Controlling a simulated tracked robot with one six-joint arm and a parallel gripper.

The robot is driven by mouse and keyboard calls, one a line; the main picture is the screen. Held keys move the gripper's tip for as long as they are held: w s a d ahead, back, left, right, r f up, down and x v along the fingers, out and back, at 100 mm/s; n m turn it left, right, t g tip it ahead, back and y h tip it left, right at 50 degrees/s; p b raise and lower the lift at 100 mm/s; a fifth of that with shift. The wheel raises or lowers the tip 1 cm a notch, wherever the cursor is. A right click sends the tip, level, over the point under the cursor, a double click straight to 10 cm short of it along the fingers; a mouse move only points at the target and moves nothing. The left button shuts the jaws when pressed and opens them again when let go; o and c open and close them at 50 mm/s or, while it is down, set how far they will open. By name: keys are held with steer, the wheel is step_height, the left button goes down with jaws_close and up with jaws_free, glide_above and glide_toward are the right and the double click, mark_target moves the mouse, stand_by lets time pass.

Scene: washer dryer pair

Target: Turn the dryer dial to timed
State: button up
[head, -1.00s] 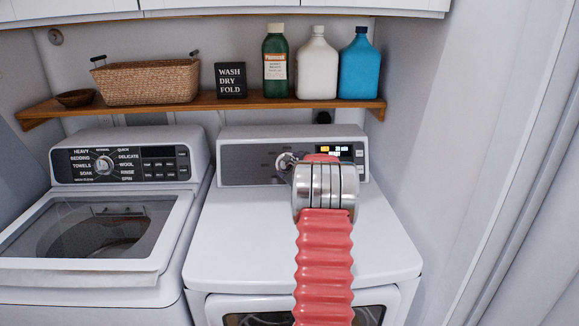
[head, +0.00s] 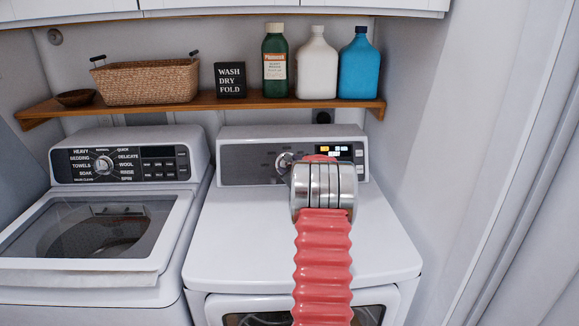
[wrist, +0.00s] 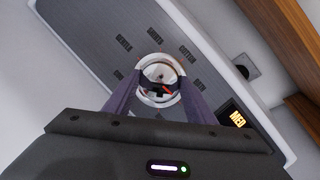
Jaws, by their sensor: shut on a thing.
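The dryer (head: 300,235) is the white machine on the right in the head view. Its round silver dial (head: 284,161) is on the grey control panel (head: 240,165), left of a lit display. In the wrist view the dial (wrist: 160,78) sits between the two fingers of my gripper (wrist: 160,88), which is shut on it. A dark bar with a red-orange mark shows across the dial's face.
The washer (head: 110,215) with its own dial stands on the left. A wooden shelf (head: 215,103) above holds a basket (head: 146,82), a sign (head: 230,80) and three bottles. A wall is close on the right. The dryer top is clear.

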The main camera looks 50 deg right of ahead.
steer(key=shift+w+a+f+m, duration=0.1)
steer(key=shift+f+m, duration=0.05)
steer(key=shift+m, duration=0.45)
steer(key=o, duration=1)
steer(key=shift+o, duration=0.2)
steer(key=v, duration=1.3)
steer(key=shift+s+a, duration=0.3)
steer(key=shift+s, duration=0.05)
